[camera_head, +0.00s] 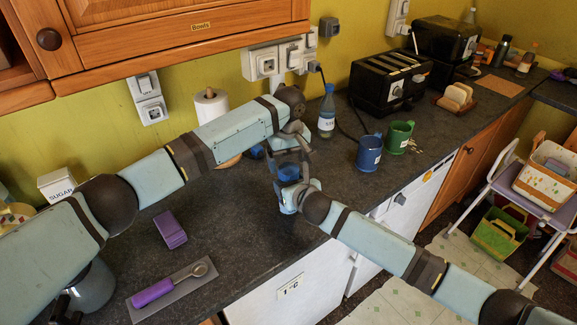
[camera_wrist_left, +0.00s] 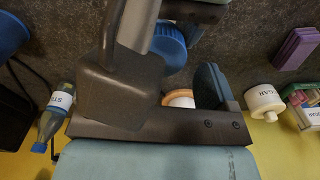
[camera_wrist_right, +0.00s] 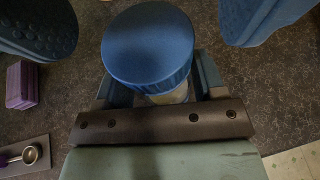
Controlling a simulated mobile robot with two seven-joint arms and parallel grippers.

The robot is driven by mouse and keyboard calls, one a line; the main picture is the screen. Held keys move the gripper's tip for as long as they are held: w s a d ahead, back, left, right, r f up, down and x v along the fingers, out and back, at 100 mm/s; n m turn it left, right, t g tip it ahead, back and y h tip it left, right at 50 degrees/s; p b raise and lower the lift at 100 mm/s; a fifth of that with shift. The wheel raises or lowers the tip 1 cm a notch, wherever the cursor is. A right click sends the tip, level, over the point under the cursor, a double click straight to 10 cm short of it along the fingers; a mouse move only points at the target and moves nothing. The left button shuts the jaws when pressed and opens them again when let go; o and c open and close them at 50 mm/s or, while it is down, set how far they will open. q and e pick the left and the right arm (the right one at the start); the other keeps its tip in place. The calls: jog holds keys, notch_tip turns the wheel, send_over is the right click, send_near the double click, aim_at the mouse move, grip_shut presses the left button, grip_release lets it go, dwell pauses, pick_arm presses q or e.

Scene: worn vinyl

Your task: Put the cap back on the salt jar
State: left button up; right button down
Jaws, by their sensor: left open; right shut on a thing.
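The salt jar (camera_wrist_right: 172,95) shows in the right wrist view as a pale body mostly hidden beneath a blue ribbed cap (camera_wrist_right: 148,48). The cap sits over its top; whether it is fully seated I cannot tell. My right gripper (camera_head: 286,190) is shut on the jar below the cap, holding it above the counter. My left gripper (camera_head: 284,165) is open, its dark fingers on either side of the cap with gaps between. The cap also shows in the head view (camera_head: 289,172) and in the left wrist view (camera_wrist_left: 170,45).
A blue-capped bottle (camera_head: 327,112), a blue mug (camera_head: 369,152) and a green mug (camera_head: 398,137) stand to the right. A purple block (camera_head: 170,229) and a purple-handled scoop (camera_head: 155,291) lie at left. A paper roll (camera_head: 211,106) stands behind. The counter's front edge is near the right arm.

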pick_arm(q)
notch_tip(320, 180, up, 2)
jog(key=shift+r, duration=0.15)
jog(key=shift+o, duration=0.5)
jog(key=shift+o, duration=1.2)
notch_tip(320, 180, up, 12)
pick_arm(e)
jog(key=shift+c, duration=0.7)
grip_release()
